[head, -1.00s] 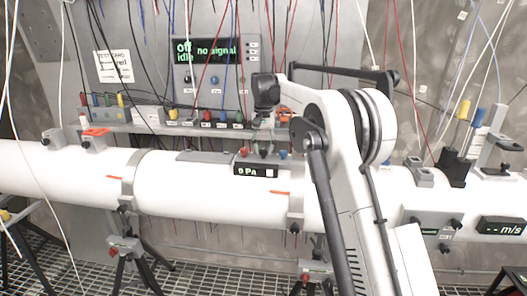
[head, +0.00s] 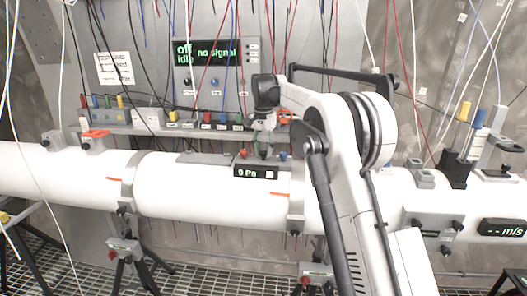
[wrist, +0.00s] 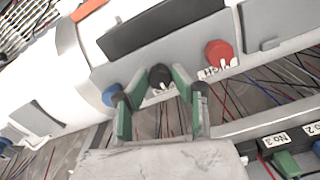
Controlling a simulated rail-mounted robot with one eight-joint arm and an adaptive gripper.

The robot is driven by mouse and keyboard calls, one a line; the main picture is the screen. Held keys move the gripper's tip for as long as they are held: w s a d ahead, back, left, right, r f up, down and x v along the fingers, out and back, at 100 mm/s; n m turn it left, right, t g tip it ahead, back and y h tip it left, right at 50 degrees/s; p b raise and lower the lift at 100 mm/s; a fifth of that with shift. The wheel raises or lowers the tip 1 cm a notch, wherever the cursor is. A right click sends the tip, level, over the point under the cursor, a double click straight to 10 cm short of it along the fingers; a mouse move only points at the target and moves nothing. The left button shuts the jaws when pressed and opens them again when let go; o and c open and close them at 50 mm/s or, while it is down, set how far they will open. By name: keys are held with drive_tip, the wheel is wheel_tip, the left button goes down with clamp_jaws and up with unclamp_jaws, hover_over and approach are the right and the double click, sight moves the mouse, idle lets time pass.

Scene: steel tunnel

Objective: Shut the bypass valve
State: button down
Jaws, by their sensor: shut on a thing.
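The pressure unit (head: 256,171) with the "0 Pa" display sits on top of the white pipe. In the wrist view, its panel carries a red knob (wrist: 219,53), a blue knob (wrist: 111,95) and, between them, a black knob (wrist: 160,77) with a pale pointer. I cannot read a bypass label on it. My gripper (wrist: 159,88) is shut on the black knob, with its green-padded fingers on either side. In the head view, my gripper (head: 264,149) reaches down to the unit from above and hides the black knob. The red knob (head: 244,153) and blue knob (head: 283,155) show beside it.
A shelf (head: 150,128) with coloured sockets runs behind the pipe. Above it, a display (head: 210,50) reads "off", "idle" and "no signal". Loose cables hang around the arm. An orange-handled fitting (head: 96,134) stands at left, and an "m/s" display (head: 501,228) at right.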

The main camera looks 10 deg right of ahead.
sight(264, 152)
drive_tip(key=c, duration=1.5)
unclamp_jaws()
drive_tip(key=shift+o, duration=0.2)
drive_tip(key=shift+r, duration=0.1)
wheel_tip(264, 152, up, 12)
